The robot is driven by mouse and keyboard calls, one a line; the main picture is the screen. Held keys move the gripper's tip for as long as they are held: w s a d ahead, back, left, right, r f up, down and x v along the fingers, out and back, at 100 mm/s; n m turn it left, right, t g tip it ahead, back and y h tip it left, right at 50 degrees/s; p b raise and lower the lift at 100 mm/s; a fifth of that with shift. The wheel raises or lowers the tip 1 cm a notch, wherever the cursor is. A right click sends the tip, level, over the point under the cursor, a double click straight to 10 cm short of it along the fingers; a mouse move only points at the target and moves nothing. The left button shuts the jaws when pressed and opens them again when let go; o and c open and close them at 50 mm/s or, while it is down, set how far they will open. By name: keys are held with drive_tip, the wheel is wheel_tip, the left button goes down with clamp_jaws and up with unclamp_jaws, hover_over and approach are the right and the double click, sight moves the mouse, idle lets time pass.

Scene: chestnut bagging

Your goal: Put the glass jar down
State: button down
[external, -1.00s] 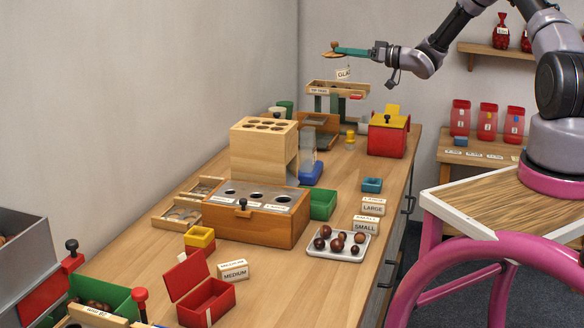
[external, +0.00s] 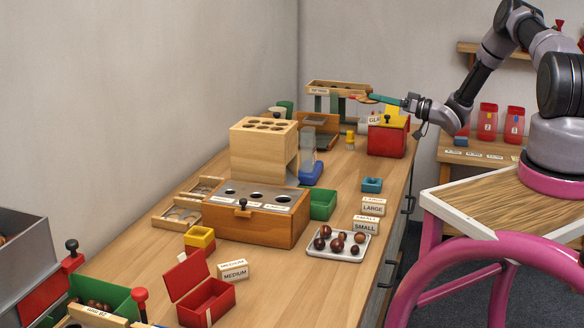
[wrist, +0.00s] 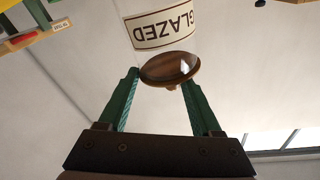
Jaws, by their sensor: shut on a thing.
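The glass jar is clear and hard to make out. Its white GLAZED label (external: 375,120) shows just left of the red box in the external view. In the wrist view the label (wrist: 163,28) and the brown wooden lid (wrist: 170,68) are plain. My gripper (external: 368,98) has its green fingers shut on the jar's lid, and the jar hangs below them. In the wrist view my gripper (wrist: 162,82) has one finger on each side of the lid. I cannot tell whether the jar's base touches the bench.
A red box (external: 388,140) with a yellow lid stands right beside the jar. A wooden rack (external: 338,87) on green legs stands behind and left. A small yellow item (external: 350,140) stands in front. The bench (external: 335,275) has bare wood nearer the camera.

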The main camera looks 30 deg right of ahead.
wheel_tip(320, 180, down, 14)
drive_tip(key=shift+r, duration=0.2)
idle(0.4)
drive_tip(key=shift+c, duration=0.2)
unclamp_jaws()
drive_tip(key=shift+f, duration=0.15)
